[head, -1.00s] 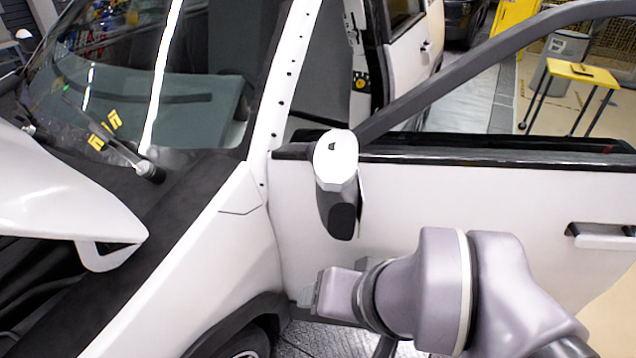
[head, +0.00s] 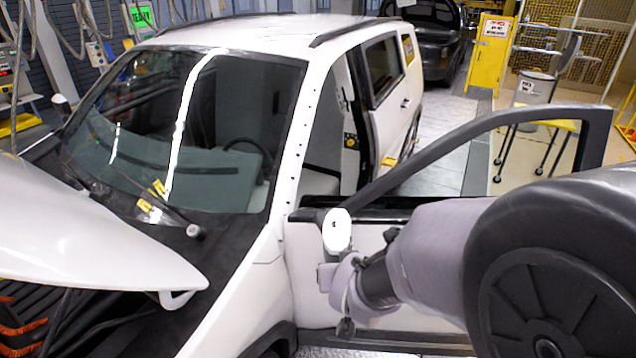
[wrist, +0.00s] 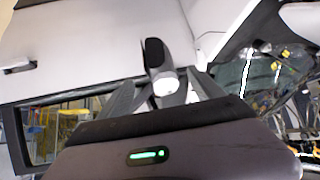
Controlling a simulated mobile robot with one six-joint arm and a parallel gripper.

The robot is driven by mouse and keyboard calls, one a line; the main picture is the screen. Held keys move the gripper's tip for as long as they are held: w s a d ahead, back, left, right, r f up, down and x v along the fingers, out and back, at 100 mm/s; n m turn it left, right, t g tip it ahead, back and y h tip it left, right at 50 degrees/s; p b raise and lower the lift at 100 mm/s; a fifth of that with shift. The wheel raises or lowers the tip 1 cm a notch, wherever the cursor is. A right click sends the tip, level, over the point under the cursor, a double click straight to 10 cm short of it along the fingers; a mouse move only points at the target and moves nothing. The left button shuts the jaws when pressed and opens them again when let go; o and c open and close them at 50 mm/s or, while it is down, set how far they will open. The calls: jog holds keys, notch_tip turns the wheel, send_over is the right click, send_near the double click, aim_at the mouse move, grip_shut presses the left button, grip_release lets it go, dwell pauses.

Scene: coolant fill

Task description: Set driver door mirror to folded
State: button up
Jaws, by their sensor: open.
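The driver door mirror (head: 337,231) has a white cap and a dark lower part. It stands out from the front corner of the open white driver door (head: 305,262). In the head view my arm hides its lower part. The wrist view, which shows the door upside down, has the mirror (wrist: 160,70) between and beyond the two grey fingers of my gripper (wrist: 160,92). The fingers are spread apart. Whether they touch the mirror cannot be told. In the head view my gripper's fingers are hidden behind my wrist.
The raised white hood (head: 90,235) is at the left. The windshield (head: 190,130) and the door's dark window frame (head: 450,140) flank the mirror. A door handle (wrist: 18,66) shows in the wrist view. A yellow cabinet (head: 492,50) stands far back at the right.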

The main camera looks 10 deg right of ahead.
jog(key=b+x, duration=0.5)
jog(key=x, duration=1.3)
jog(key=shift+w+d+b, duration=0.1)
jog(key=shift+d+b, duration=0.1)
jog(key=shift+b, duration=0.2)
jog(key=shift+c, duration=0.3)
grip_shut()
